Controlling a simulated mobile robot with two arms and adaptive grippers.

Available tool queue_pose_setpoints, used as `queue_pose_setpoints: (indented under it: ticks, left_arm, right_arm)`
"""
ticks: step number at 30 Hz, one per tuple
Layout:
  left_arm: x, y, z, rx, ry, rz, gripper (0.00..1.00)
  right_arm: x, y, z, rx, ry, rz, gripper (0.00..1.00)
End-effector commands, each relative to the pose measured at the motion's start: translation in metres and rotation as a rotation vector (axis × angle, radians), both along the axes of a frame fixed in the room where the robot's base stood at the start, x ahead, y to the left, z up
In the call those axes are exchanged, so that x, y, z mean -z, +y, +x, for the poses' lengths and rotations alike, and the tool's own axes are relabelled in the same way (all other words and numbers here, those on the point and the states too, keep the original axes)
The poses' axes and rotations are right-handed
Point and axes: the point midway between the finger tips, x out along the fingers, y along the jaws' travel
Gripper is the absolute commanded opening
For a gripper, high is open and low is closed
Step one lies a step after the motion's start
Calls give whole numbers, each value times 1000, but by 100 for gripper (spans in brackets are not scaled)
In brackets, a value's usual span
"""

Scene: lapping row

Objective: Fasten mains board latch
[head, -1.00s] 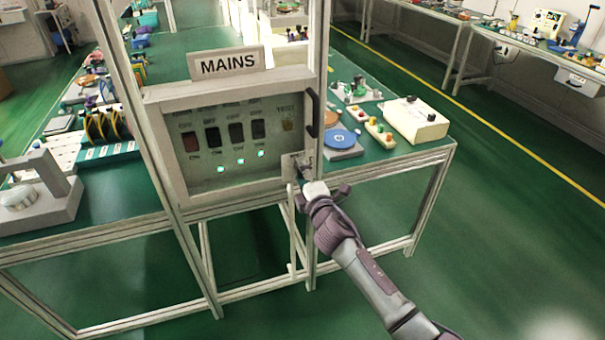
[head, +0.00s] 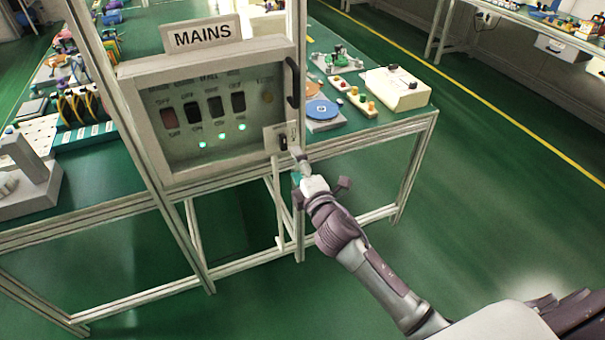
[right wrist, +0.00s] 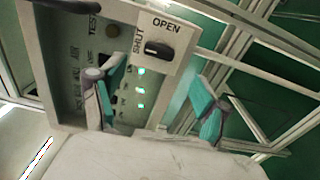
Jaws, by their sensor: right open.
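The mains board (head: 205,157) is a grey box with a clear-looking front, dark switches and lit green lamps, under a MAINS sign (head: 202,34). Its latch (head: 283,142) is a black knob on a pale plate at the lower right corner. In the right wrist view the latch knob (right wrist: 157,50) lies lengthwise across the picture, one end toward the word SHUT; OPEN is printed above it. My right gripper (head: 300,168) is just below and right of the latch. In the right wrist view its teal-padded fingers (right wrist: 162,82) are apart and empty, short of the knob. My left gripper is out of view.
A black handle (head: 292,82) is on the board's right edge. Frame posts (head: 130,150) stand beside the board. The green bench holds a blue disc (head: 322,109) and a cream box (head: 397,88) to the right. The floor at right is clear.

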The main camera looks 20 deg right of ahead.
Motion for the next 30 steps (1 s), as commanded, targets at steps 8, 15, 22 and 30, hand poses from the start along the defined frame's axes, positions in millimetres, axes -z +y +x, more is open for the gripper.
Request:
queue_pose_setpoints:
  ticks: [8, 15, 22, 30]
  left_arm:
    - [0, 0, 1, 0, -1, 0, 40]
    - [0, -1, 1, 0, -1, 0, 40]
    - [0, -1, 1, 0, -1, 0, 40]
    - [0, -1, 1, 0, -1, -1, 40]
  right_arm:
    - [0, -1, -36, 0, 0, -1, 75]
    - [-1, -1, -39, 0, -1, -1, 75]
    - [0, -1, -39, 0, -1, -1, 75]
    - [52, -6, -41, 14, 107, 70, 75]
